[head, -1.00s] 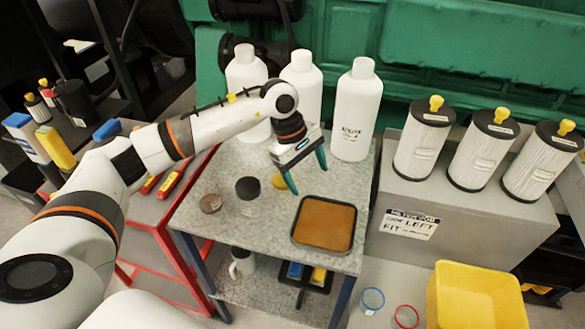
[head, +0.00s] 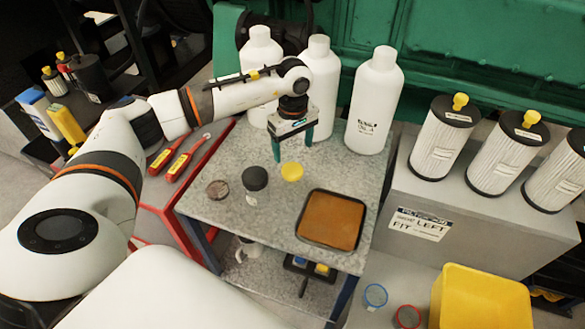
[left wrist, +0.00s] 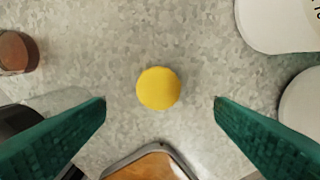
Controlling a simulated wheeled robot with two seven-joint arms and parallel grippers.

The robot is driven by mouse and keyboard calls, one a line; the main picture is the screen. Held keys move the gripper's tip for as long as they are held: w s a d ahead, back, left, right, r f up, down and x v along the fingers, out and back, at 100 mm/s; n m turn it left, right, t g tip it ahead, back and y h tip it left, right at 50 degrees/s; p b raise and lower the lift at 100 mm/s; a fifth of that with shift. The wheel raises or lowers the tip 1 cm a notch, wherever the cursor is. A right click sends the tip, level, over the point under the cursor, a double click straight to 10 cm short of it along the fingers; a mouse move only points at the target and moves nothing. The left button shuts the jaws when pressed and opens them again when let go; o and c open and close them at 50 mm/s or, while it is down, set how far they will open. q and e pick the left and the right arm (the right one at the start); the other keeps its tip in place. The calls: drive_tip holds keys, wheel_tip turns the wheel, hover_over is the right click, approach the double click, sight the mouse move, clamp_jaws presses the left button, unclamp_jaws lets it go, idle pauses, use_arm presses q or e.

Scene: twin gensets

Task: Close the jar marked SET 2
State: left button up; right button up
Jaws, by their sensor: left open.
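A round yellow lid (head: 292,172) lies on the grey speckled table; in the left wrist view the yellow lid (left wrist: 158,88) sits between my fingers, untouched. My left gripper (head: 293,153) is open and empty above it, pointing down; its green fingers (left wrist: 160,101) stand either side. Left of the lid are two small jars: a clear one with brown contents (head: 217,190), and one with a black top (head: 254,179). In the left wrist view the brown jar (left wrist: 14,52) is at the left edge. I cannot read SET 2 on either jar. My right gripper is out of view.
Tall white bottles (head: 373,103) stand at the back of the table. A black-rimmed tray with an orange-brown surface (head: 331,219) lies at the front right. White filters (head: 441,138) stand on a grey box to the right. A yellow bin (head: 481,298) is lower right.

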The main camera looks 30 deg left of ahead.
sight(292, 169)
use_arm(q)
drive_tip(key=shift+f, duration=1)
drive_tip(key=shift+f+p, duration=0.3)
wheel_tip(292, 169, down, 4)
drive_tip(key=shift+s+r+p, duration=0.15)
drive_tip(key=shift+r+p, duration=0.05)
drive_tip(key=shift+p, duration=0.45)
drive_tip(key=shift+f, duration=0.5)
drive_tip(key=c, duration=1.1)
